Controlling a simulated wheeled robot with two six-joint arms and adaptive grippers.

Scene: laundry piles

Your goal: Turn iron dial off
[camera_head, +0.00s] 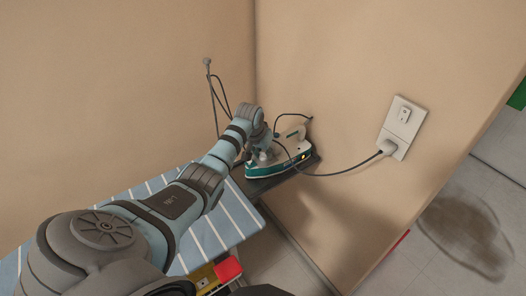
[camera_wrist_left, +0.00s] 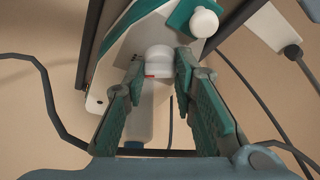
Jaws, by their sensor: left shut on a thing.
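The iron (camera_head: 291,151), white and teal, sits on a dark rest at the end of the ironing board, in the wall corner; a small yellow-orange light shows on its side. In the left wrist view the iron's white and teal body (camera_wrist_left: 130,42) fills the upper middle. Its white dial (camera_wrist_left: 159,61) with a red mark lies between the fingertips of my left gripper (camera_wrist_left: 157,70), which is shut on it. In the head view my left gripper (camera_head: 262,154) reaches the iron's near side, and the dial is hidden there. My right gripper is not in view.
The blue striped ironing board (camera_head: 222,229) lies under my left arm. A grey cord (camera_head: 340,172) runs from the iron to a wall outlet (camera_head: 402,126). Walls stand close behind and right of the iron. A red item (camera_head: 228,268) is below the board. A second white knob (camera_wrist_left: 204,22) is near the dial.

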